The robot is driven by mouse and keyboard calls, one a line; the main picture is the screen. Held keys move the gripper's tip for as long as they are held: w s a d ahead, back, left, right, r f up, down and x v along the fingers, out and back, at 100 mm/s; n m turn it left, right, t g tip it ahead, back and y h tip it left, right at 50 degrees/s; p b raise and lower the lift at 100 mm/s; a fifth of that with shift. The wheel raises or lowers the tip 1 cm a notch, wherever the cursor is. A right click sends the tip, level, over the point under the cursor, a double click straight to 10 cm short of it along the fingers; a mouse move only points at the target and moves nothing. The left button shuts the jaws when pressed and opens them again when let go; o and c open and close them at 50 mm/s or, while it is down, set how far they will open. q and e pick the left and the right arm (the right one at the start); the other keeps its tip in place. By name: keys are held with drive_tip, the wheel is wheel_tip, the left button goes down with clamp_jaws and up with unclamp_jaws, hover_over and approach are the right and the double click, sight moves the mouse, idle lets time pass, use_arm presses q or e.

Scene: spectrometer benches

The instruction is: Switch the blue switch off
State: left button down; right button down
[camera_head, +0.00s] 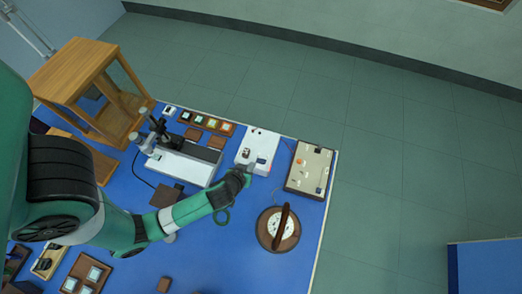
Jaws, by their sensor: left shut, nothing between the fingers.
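A white box (266,141) stands on the blue bench near its back right. A small dark bluish part (261,161) on its front half may be the blue switch; it is too small to tell its position. A small reddish part (246,154) sits left of it. My left gripper (248,169) is shut and empty at the front edge of the white box, just below the bluish part. I cannot tell whether it touches the box. The gripper hides part of the box's front. My right gripper is not in view.
A beige board (305,178) with small parts lies right of the white box. A round dial instrument (268,229) stands in front. A white and black microscope-like device (183,163) and a wooden glass case (75,68) are to the left. Bench edge (323,232) is at right.

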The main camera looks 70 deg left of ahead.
use_arm(q)
drive_tip(key=b, duration=1)
hover_over(264, 159)
drive_tip(key=s+d, duration=0.2)
drive_tip(key=s, duration=0.1)
drive_tip(key=f, duration=0.8)
drive_tip(key=shift+w+a+f, duration=0.1)
drive_tip(key=shift+w+a, duration=0.1)
drive_tip(key=shift+w, duration=0.05)
drive_tip(key=f+b, duration=0.2)
drive_tip(key=shift+w+d+f, duration=0.15)
drive_tip(key=shift+d+f, duration=0.15)
drive_tip(key=shift+f, duration=0.1)
